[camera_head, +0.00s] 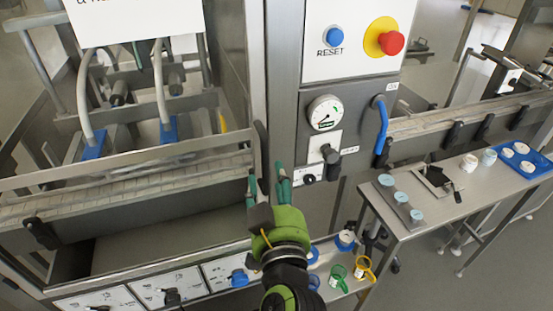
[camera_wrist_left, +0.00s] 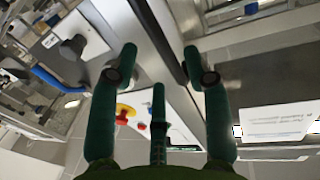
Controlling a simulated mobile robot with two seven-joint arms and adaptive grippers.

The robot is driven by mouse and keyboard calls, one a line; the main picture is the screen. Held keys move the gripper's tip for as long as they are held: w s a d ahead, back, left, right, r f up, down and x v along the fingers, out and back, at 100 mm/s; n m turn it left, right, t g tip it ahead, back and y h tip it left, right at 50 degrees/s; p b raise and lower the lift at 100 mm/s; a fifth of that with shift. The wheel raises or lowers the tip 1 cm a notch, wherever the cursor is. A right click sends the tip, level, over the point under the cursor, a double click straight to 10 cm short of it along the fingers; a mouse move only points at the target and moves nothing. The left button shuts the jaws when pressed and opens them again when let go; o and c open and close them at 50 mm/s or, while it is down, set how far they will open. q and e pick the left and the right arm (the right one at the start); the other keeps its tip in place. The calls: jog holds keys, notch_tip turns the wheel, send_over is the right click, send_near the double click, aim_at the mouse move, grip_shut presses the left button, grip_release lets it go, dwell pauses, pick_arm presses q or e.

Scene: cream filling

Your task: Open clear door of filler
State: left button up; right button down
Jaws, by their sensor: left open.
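The filler (camera_head: 130,110) stands at the left in the head view, with pale hoses and blue nozzles inside its metal frame. I cannot clearly make out the outline of its clear door. A dark upright handle (camera_head: 262,138) is by the grey post at the front right of the filler. My left gripper (camera_head: 266,174) is just below this handle, fingers pointing up, open and empty. In the left wrist view, a dark bar (camera_wrist_left: 158,30) runs between and beyond the spread fingers of the gripper (camera_wrist_left: 160,62). Whether they touch it I cannot tell. My right gripper is not in view.
The control panel (camera_head: 355,40), with a blue reset button and red stop button, is to the right of the post. A pressure gauge (camera_head: 324,113) and blue handle (camera_head: 381,125) are below it. A side table (camera_head: 440,212) with cups stands at the right. Coloured cups sit near my arm.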

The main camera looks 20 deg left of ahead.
aim_at(268, 167)
pick_arm(q)
jog(key=p+x, duration=0.1)
jog(key=x, duration=0.3)
jog(key=shift+w+r+p, duration=0.1)
jog(key=shift+r+p, duration=0.1)
jog(key=shift+p, duration=0.2)
jog(key=shift+w+a+f, duration=0.2)
jog(key=shift+w+a, duration=0.05)
jog(key=shift+w, duration=0.3)
grip_shut()
